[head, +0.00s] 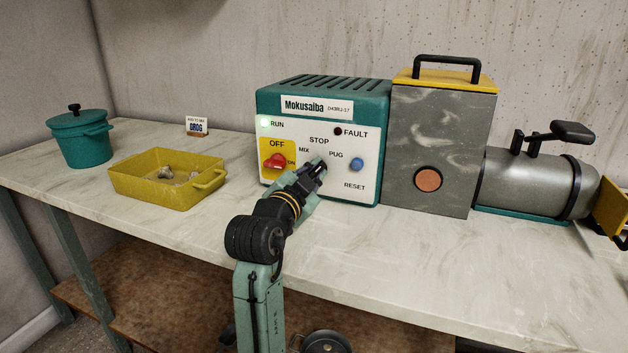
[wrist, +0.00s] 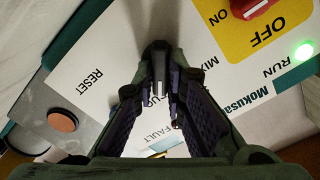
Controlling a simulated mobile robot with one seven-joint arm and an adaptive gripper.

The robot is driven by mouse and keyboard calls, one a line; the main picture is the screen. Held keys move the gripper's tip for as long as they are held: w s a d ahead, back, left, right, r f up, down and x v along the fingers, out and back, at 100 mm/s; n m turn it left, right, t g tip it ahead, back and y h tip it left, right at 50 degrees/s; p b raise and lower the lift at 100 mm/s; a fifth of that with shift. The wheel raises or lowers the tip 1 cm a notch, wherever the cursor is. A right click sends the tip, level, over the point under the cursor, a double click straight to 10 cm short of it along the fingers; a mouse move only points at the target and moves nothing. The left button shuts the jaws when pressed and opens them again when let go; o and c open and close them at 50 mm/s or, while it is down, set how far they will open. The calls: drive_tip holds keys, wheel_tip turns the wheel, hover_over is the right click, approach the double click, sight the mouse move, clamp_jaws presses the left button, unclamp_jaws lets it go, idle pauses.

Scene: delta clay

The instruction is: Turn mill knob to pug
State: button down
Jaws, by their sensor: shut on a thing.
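The mill's control box (head: 322,140) is teal with a white front panel, on the bench. Its mode knob is the dark knob (wrist: 157,58) between my fingertips, below the STOP label, with MIX to the left and PUG to the right in the head view. My gripper (head: 316,168) is shut on this knob; both fingers also show in the wrist view (wrist: 160,92). A white mark shows on the knob, pointing down in the wrist view. In the head view my gripper hides the knob.
The green RUN light (head: 264,124) is lit; the FAULT light (head: 338,131) is dark. A red OFF/ON switch (head: 275,161) sits left of my gripper, a blue RESET button (head: 357,165) right. A yellow tray (head: 150,193) and teal pot (head: 80,140) stand left, the grey mill (head: 440,140) right.

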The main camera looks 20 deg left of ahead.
idle(0.5)
drive_tip(key=c, duration=1.6)
unclamp_jaws()
drive_tip(key=shift+c, duration=0.2)
drive_tip(key=s, duration=1.2)
drive_tip(key=shift+a, duration=0.2)
